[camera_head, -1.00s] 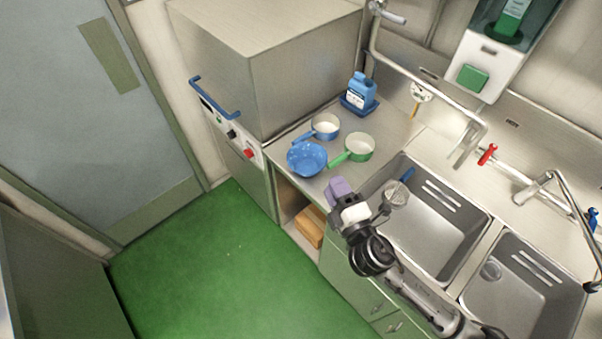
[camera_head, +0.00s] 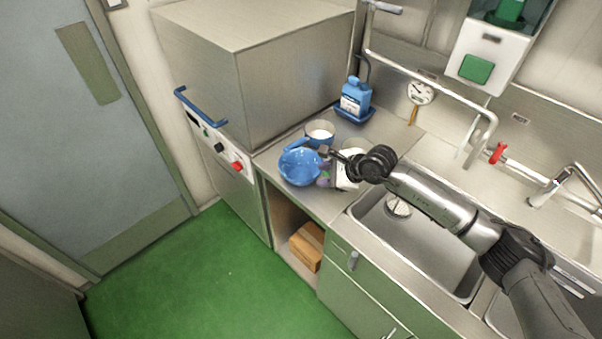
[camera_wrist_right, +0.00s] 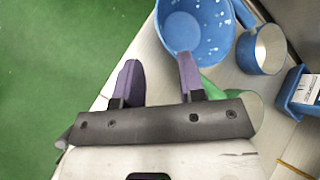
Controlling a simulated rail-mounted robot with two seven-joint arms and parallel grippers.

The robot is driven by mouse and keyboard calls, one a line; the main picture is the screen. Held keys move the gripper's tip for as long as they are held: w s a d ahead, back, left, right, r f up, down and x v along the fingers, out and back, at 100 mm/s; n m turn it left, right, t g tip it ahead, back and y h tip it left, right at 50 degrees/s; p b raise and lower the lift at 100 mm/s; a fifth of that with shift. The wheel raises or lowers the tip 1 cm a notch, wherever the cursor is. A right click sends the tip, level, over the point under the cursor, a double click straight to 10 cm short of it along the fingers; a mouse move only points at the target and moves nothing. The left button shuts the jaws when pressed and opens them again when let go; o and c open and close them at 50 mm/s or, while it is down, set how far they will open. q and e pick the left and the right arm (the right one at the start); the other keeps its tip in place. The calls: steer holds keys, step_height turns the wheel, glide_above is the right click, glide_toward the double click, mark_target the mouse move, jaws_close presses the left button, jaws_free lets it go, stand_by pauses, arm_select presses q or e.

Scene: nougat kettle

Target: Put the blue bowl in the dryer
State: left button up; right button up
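The blue bowl (camera_head: 298,166), speckled white, stands on the steel counter beside the dryer. It also shows in the right wrist view (camera_wrist_right: 196,28). The dryer, a steel box machine (camera_head: 200,75) with a blue handle (camera_head: 205,107), looks shut. My right gripper (camera_head: 325,172) is at the bowl's right side in the head view. In the wrist view, its purple fingers (camera_wrist_right: 158,80) are spread apart, with one overlapping the bowl's near rim. Whether that finger touches the bowl is unclear. No grip on the bowl shows. My left gripper is out of view.
A blue pan (camera_head: 320,131) stands just behind the bowl. A green pan (camera_wrist_right: 243,106) is partly hidden by my right gripper. A blue bottle (camera_head: 355,97) stands in a tray farther back. The sink (camera_head: 420,250) lies to the right.

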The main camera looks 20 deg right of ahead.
steer(key=x, duration=0.5)
steer(key=shift+w+a+f, duration=0.2)
steer(key=shift+a+f, duration=0.05)
steer(key=shift+b+x, duration=0.5)
steer(key=shift+x, duration=2.1)
steer(key=shift+w+d, duration=0.1)
steer(key=shift+d, duration=0.1)
steer(key=shift+c, duration=0.3)
steer(key=shift+f, duration=0.1)
jaws_close()
